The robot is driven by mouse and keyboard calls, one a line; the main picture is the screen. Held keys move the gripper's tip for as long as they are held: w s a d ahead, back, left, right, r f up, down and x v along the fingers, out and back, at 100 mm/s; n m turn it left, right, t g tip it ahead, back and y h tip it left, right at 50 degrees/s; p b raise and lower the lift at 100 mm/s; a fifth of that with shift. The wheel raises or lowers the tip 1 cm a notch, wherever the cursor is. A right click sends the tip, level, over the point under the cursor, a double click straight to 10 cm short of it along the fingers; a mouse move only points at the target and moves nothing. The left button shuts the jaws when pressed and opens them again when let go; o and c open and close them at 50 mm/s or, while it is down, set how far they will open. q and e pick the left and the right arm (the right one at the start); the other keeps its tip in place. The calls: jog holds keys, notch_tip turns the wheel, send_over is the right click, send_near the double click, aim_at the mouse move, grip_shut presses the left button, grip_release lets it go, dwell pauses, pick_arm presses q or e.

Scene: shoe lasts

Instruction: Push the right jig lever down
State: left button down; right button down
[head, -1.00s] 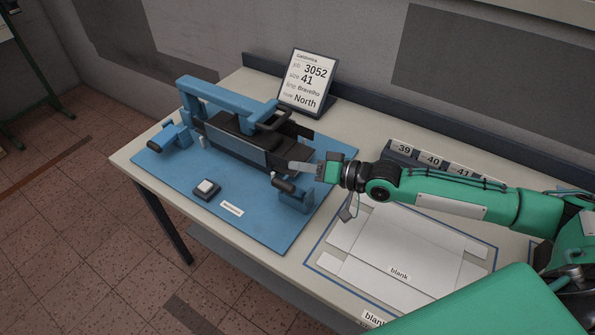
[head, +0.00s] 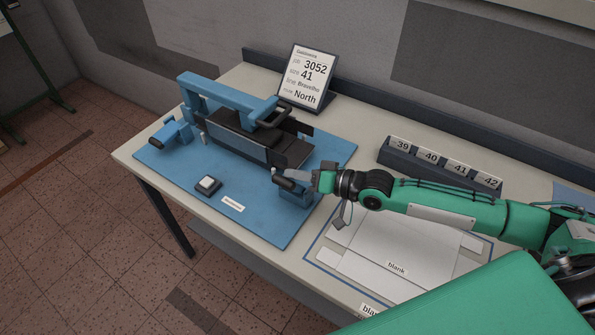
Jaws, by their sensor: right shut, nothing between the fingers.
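The blue jig (head: 245,224) lies on the table, with a blue overhead arm and a dark clamp at its back. The right jig lever (head: 284,184) is a short black handle on a blue block at the jig's right front. My right gripper (head: 290,174) is shut and empty. Its fingertips are just behind and above the lever handle in the picture; I cannot tell whether they touch it. My left gripper is not in view.
A left lever (head: 156,144) with a black knob stands at the jig's left. A small button box (head: 208,185) sits at the jig's front. A job sign (head: 307,77) stands behind, a size rack (head: 440,165) at the right. Blank sheets (head: 400,250) lie under my right arm.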

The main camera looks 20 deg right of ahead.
aim_at(290, 189)
jog(key=shift+s+a+n+p, duration=0.25)
jog(key=shift+n+p, duration=0.05)
jog(key=shift+p, duration=0.2)
jog(key=shift+s+a+f+n+h+p, duration=0.15)
jog(key=shift+s+a+n+h+p, duration=0.15)
jog(key=shift+p, duration=0.5)
jog(key=p, duration=0.1)
jog(key=s+a+n+p, duration=0.1)
jog(key=shift+a+f+n+h+p, duration=0.15)
jog(key=shift+f+n+h+p, duration=0.15)
jog(key=shift+f+p, duration=0.1)
jog(key=a+f+n, duration=0.1)
jog(key=f+n, duration=0.1)
jog(key=s+a+f+n+t+h, duration=0.1)
jog(key=n, duration=0.1)
jog(key=s+a+f+n, duration=0.1)
jog(key=f, duration=0.1)
jog(key=shift+f+n+t+h+p, duration=0.3)
jog(key=shift+n+h+p, duration=0.05)
jog(key=shift+n+h, duration=0.05)
jog(key=shift+s+f, duration=0.1)
jog(key=shift+f, duration=0.5)
